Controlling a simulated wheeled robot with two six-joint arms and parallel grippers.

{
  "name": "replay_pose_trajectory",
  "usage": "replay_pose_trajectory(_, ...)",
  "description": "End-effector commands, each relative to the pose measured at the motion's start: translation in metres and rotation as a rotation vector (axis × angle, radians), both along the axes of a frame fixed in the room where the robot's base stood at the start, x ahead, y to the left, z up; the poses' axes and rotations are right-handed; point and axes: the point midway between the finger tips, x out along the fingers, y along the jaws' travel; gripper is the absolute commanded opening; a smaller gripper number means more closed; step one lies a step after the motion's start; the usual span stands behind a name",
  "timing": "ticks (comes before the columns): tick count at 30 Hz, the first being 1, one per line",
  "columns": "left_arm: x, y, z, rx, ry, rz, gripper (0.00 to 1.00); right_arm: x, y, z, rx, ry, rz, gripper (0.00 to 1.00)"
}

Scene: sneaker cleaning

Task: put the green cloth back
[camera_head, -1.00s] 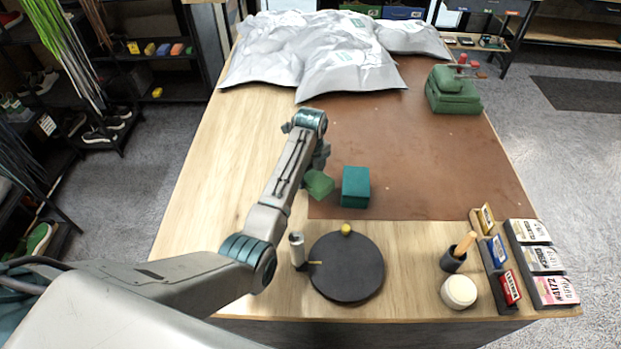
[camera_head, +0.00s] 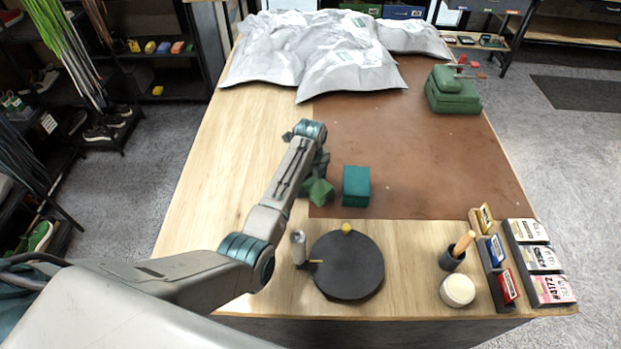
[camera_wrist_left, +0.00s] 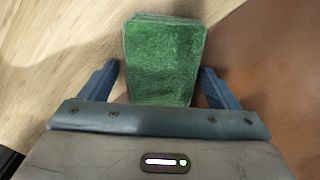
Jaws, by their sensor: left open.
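The green cloth (camera_head: 320,192) is a small folded block near the left edge of the brown mat, just left of a teal box (camera_head: 356,186). It also shows in the left wrist view (camera_wrist_left: 165,60), between my two fingers, with small gaps at its sides. My left gripper (camera_head: 318,178) is open around the cloth. The arm partly hides the fingers in the head view, so I cannot tell exactly how the cloth rests. My right gripper is not in view.
A round black turntable (camera_head: 347,268) is in front, with a small bottle (camera_head: 298,247) beside it. A brush cup (camera_head: 452,259), a white jar (camera_head: 457,290) and small boxes stand front right. Silver bags (camera_head: 300,50) fill the back. The brown mat (camera_head: 430,160) has free room.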

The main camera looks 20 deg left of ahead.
Motion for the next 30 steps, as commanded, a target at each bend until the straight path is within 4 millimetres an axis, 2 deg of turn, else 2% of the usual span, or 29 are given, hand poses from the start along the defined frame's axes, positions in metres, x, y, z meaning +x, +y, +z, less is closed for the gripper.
replay_pose_trajectory(5, 0.001, 0.000, 0.013, -0.001, -0.003, 0.000, 0.83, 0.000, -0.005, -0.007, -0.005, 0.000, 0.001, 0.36)
replay_pose_trajectory(8, 0.001, 0.000, 0.030, -0.001, -0.005, 0.000, 0.83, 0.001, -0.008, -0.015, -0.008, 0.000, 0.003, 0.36)
replay_pose_trajectory(17, 0.001, 0.000, 0.093, -0.001, -0.005, 0.000, 0.83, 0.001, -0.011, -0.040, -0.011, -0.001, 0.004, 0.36)
replay_pose_trajectory(19, 0.000, 0.000, 0.111, 0.000, -0.002, 0.000, 0.83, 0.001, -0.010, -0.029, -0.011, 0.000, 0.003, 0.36)
replay_pose_trajectory(24, 0.000, 0.000, 0.122, 0.000, 0.000, 0.000, 0.83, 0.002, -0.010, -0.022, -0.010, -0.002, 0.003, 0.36)
replay_pose_trajectory(30, 0.000, 0.000, 0.122, 0.000, 0.000, 0.000, 0.83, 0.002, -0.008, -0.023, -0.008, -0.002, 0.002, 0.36)
